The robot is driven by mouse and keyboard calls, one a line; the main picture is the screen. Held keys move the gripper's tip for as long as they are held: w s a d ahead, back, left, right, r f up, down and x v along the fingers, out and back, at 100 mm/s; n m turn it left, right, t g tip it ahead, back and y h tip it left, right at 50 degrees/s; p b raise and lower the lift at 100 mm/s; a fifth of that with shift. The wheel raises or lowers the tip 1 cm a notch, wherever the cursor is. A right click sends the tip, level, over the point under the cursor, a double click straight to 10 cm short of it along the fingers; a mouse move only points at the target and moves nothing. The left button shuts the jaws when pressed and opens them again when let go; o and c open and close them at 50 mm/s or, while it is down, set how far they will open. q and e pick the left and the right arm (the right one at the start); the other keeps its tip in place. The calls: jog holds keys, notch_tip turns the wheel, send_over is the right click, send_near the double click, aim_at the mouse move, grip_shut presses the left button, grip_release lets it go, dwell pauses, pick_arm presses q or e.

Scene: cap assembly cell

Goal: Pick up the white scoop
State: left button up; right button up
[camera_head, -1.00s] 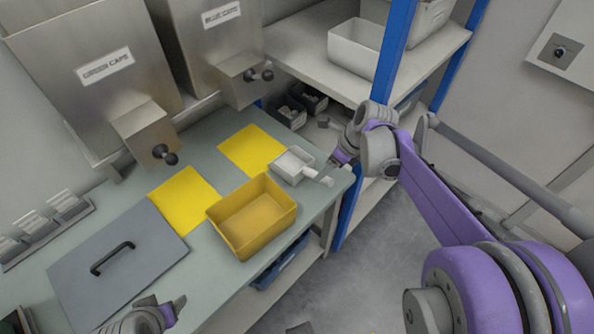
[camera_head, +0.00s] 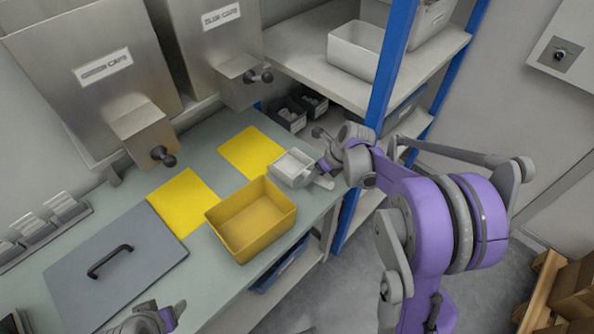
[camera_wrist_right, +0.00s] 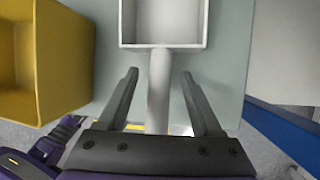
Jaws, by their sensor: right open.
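The white scoop (camera_head: 292,168) lies on the grey-green worktop near its right edge, its square pan toward the back and its handle pointing toward the right arm. It also shows in the right wrist view (camera_wrist_right: 165,22), pan at the top and handle running down the middle. My right gripper (camera_wrist_right: 160,74) is open, with one finger on each side of the handle and a gap on both sides. In the head view the right gripper (camera_head: 324,166) is beside the handle. My left gripper (camera_head: 167,305) is at the bottom edge, empty, its fingertips apart.
A yellow bin (camera_head: 235,243) stands just left of the scoop, close to the right gripper. Yellow mats (camera_head: 183,202) and a grey lid with a handle (camera_head: 150,255) lie farther left. A blue shelf post (camera_head: 380,85) rises behind the right wrist.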

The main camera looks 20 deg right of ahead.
jog(key=shift+w+a+f, duration=0.1)
jog(key=shift+a+f, duration=0.05)
jog(key=shift+f, duration=0.25)
jog(key=shift+c, duration=0.4)
grip_shut()
jog(key=shift+r, duration=0.1)
